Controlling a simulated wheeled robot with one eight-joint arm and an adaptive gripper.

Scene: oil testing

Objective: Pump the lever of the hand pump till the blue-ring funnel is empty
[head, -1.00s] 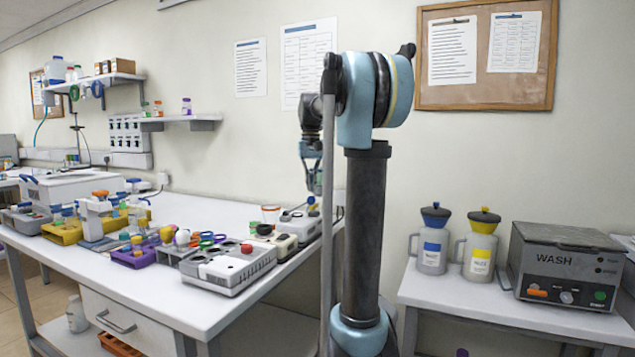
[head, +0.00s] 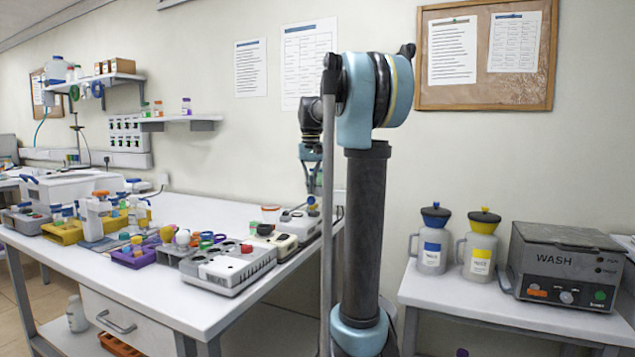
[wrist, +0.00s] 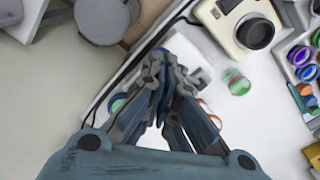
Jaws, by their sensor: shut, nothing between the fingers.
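In the wrist view my gripper (wrist: 160,60) is shut with its fingers together and nothing visible between them. In the head view my gripper (head: 314,188) hangs over the right back end of the long bench, above a pale device (head: 300,224) with a small blue-and-yellow top. In the wrist view a white body (wrist: 190,55) lies beside and beneath the fingertips. My fingers hide part of it, so I cannot tell whether it is the hand pump or whether they touch it. I cannot clearly make out the lever, the blue-ring funnel or its liquid level.
Racks and a grey tester (head: 232,268) crowd the bench. The side table (head: 430,300) holds two jugs and a WASH box (head: 562,265).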

